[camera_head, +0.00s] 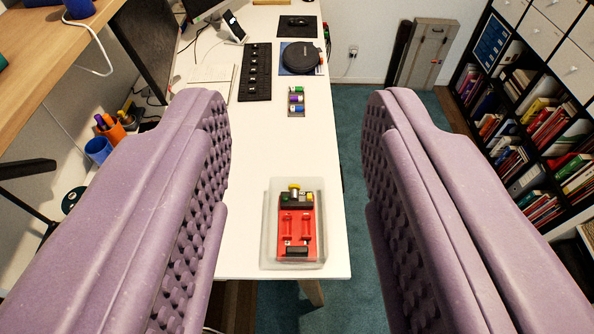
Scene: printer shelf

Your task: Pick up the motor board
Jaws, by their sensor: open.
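A red board with yellow, green and black parts, which looks like the motor board (297,231), lies in a clear tray (268,256) at the near end of the white table. My gripper (298,125) is open, its two purple studded fingers wide apart at the left and right. The board shows between the fingers, low in the picture, and nothing is held. The gripper appears to be above and short of the board, not touching it.
The white table (250,150) is bare around the tray. Behind it lie a small tray of coloured cylinders (296,100), a black strip (256,72) and a round black device (300,57). Pen cups (112,130) stand left. A bookshelf (530,110) stands right, across teal carpet (350,130).

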